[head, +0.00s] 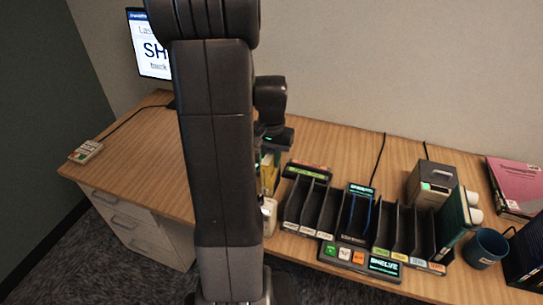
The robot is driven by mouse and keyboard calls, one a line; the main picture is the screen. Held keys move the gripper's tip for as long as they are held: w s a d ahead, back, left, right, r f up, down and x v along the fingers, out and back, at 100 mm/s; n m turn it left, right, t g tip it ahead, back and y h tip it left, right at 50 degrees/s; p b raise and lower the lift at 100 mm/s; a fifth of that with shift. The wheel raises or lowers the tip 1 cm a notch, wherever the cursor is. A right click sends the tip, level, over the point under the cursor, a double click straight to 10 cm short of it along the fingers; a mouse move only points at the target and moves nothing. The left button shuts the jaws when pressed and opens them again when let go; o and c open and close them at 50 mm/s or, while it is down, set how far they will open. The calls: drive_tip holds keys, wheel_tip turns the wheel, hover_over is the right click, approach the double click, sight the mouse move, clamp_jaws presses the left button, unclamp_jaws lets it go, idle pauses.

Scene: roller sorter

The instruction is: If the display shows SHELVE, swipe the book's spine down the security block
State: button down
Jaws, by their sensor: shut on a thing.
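My gripper (268,158) hangs over the table left of the sorter, partly hidden behind my arm. A small display (384,266) on the sorter's front reads SHELVE.
The black sorter (327,212) has several upright slots with coloured labels, and one slot has a blue-lit edge. A green book (452,218) stands at its right end. A blue mug (487,247) and pink folder (514,184) are further right. The table's left side (135,150) is mostly clear.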

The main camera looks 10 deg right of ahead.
drive_tip(key=shift+f+b, duration=1.45)
drive_tip(key=shift+f, duration=0.75)
drive_tip(key=shift+d, duration=0.1)
drive_tip(key=r+p, duration=0.3)
drive_tip(key=r, duration=0.1)
drive_tip(key=w+r+p, duration=0.1)
drive_tip(key=r+p, duration=0.2)
drive_tip(key=r, duration=0.1)
drive_tip(key=d+r+p, duration=0.1)
drive_tip(key=r+p, duration=0.2)
drive_tip(key=r, duration=0.1)
drive_tip(key=shift+w+r+p, duration=0.1)
drive_tip(key=shift+w+p, duration=0.2)
drive_tip(key=shift+w, duration=0.05)
